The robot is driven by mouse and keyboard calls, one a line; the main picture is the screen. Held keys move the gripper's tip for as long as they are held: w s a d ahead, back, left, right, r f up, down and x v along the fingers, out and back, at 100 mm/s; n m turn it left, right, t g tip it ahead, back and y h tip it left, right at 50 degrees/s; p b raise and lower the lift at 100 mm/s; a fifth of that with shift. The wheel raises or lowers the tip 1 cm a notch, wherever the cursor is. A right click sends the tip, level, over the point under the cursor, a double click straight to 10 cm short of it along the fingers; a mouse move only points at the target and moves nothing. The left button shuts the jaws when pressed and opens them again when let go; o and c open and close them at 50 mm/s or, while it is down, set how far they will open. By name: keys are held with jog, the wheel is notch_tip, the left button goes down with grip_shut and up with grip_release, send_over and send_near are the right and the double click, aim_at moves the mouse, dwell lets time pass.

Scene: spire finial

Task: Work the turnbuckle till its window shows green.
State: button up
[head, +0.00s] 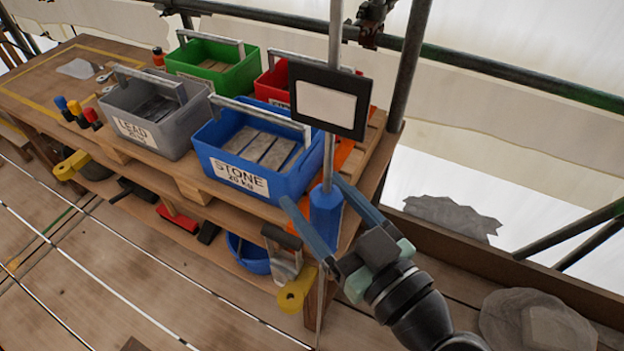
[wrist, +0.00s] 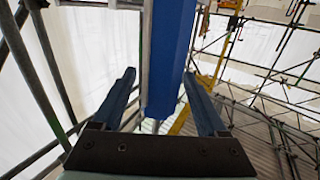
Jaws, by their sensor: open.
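The turnbuckle is taken to be the blue faceted body (head: 326,213) on the upright metal rod at the table's near right corner. It also fills the upper middle of the wrist view (wrist: 168,60). My gripper (head: 310,189) is open, with one finger on each side of the blue body. In the wrist view my gripper (wrist: 159,76) shows a gap between each fingertip and the body. Contact cannot be confirmed from the head view. No window or green mark on the body can be made out.
A black-framed blank panel (head: 327,105) hangs by the rod above the body. The blue STONE bin (head: 240,178) and grey LEAD bin (head: 150,130) stand close left. A yellow lug (head: 295,293) is below. Scaffold tubes (head: 480,70) run behind.

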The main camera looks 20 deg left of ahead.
jog(key=shift+x, duration=1)
jog(key=shift+c, duration=0.2)
grip_shut()
